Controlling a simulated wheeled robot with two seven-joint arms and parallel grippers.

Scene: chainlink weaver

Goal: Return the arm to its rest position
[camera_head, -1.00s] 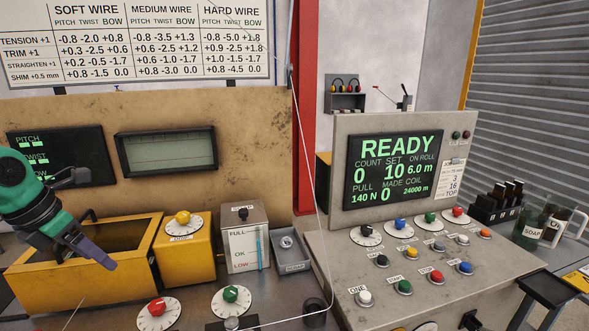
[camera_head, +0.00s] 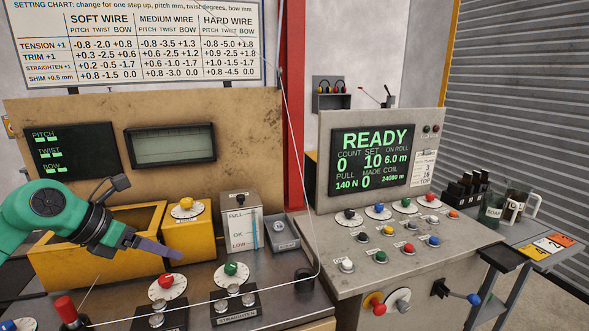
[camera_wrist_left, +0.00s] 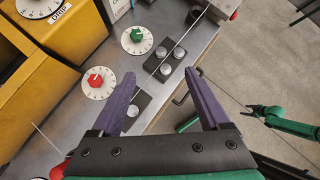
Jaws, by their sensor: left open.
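My left arm (camera_head: 45,210) is green and comes in from the left in the head view. My left gripper (camera_head: 176,251) has purple fingers and appears in front of the yellow bin and the yellow dial box. In the left wrist view the gripper (camera_wrist_left: 163,75) is open, its fingers apart with nothing between them. The bench top and small silver knobs show beyond the fingers. A second green arm (camera_wrist_left: 290,122), my right one, shows at the right of the wrist view. Its gripper end is too small to read.
The yellow bin (camera_head: 60,263) and yellow dial box (camera_head: 188,236) stand behind the left gripper. A red dial (camera_head: 166,284) and green dial (camera_head: 232,272) lie on the bench. A thin wire (camera_head: 303,160) runs down to the bench. The control console (camera_head: 385,262) stands right.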

